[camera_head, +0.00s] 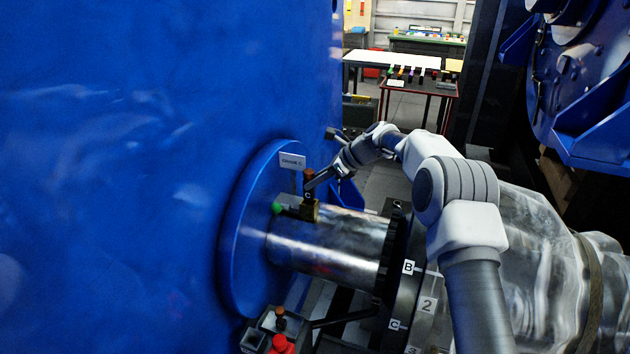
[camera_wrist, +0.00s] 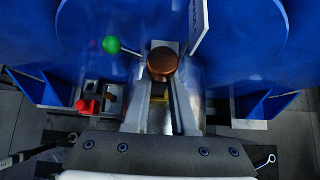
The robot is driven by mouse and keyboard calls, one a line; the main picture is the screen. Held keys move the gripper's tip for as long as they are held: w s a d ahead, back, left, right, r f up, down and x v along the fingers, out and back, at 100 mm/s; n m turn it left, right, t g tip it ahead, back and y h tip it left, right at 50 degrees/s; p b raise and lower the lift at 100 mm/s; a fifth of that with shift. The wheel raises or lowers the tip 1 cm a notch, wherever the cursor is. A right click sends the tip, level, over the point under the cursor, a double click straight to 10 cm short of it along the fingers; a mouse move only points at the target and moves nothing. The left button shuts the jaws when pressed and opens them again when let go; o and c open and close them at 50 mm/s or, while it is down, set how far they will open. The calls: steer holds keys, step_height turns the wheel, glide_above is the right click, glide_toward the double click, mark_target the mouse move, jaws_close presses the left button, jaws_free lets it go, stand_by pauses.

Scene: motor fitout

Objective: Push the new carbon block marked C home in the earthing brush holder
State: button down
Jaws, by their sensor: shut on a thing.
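The carbon block (camera_head: 308,195) is dark with a pale letter C on its side and a round copper-brown top, which also shows in the wrist view (camera_wrist: 162,62). It stands upright at the mouth of the brass brush holder (camera_head: 310,212) on the steel shaft. Its lower end looks to be at or in the holder; how deep I cannot tell. My gripper (camera_head: 311,186) reaches in from the right and is shut on the block, with a finger on each side in the wrist view. A lever with a green ball (camera_head: 277,207) sticks out left of the holder.
A white label plate (camera_head: 292,160) stands close behind the block. The big blue housing (camera_head: 150,150) fills the left. A small tray (camera_head: 262,325) with a red knob (camera_head: 281,345) and a brown-topped piece (camera_head: 280,323) lies below the shaft (camera_head: 335,250). Collars marked B and C are at right.

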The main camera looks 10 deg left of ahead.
mark_target(314, 199)
steer(key=shift+r+p, duration=0.1)
steer(key=shift+p, duration=0.25)
steer(key=shift+f+b, duration=1.25)
steer(key=shift+f, duration=1.5)
steer(key=c, duration=0.7)
jaws_free()
steer(key=shift+f, duration=0.1)
steer(key=shift+o, duration=0.2)
steer(key=shift+s, duration=0.1)
steer(key=shift+f, duration=0.1)
steer(key=b+v, duration=0.2)
steer(key=v, duration=1.6)
steer(key=shift+b, duration=0.3)
steer(key=shift+a, duration=0.15)
